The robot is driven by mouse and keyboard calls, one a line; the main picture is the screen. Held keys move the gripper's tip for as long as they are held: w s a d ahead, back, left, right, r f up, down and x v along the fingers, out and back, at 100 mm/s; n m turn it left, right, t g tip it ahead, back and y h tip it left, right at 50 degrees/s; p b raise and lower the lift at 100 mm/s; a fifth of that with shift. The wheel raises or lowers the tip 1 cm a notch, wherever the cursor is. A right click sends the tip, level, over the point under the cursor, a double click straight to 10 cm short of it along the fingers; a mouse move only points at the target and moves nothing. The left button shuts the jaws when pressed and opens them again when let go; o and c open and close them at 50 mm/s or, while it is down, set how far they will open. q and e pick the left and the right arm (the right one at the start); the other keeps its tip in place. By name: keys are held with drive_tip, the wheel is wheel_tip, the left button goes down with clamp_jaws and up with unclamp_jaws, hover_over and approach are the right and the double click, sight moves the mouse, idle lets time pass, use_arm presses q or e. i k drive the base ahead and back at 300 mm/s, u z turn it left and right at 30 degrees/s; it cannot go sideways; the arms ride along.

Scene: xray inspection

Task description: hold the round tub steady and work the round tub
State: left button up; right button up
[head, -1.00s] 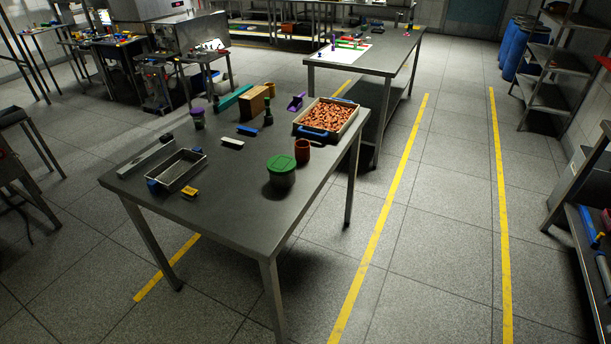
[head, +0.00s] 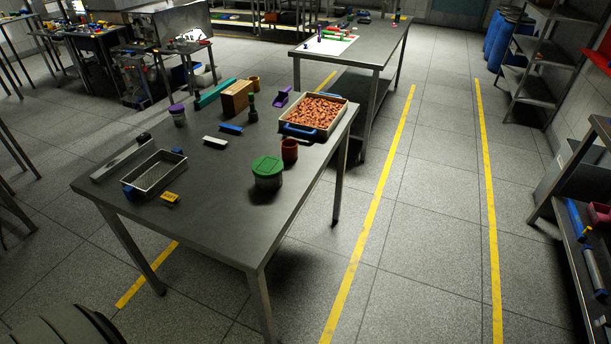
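The lid sits on top of the tub. Neither of my grippers shows in the head view, so nothing of mine is seen touching the tub.
A reddish cup (head: 289,150) stands just behind the tub. A tray of orange-brown pieces (head: 318,112), a metal pan (head: 155,173), a yellow block (head: 170,197) and a wooden block (head: 236,97) share the table. Floor is open to the right.

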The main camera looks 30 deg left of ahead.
sight(269, 185)
drive_tip(key=i, duration=3.75)
drive_tip(key=u, duration=4.4)
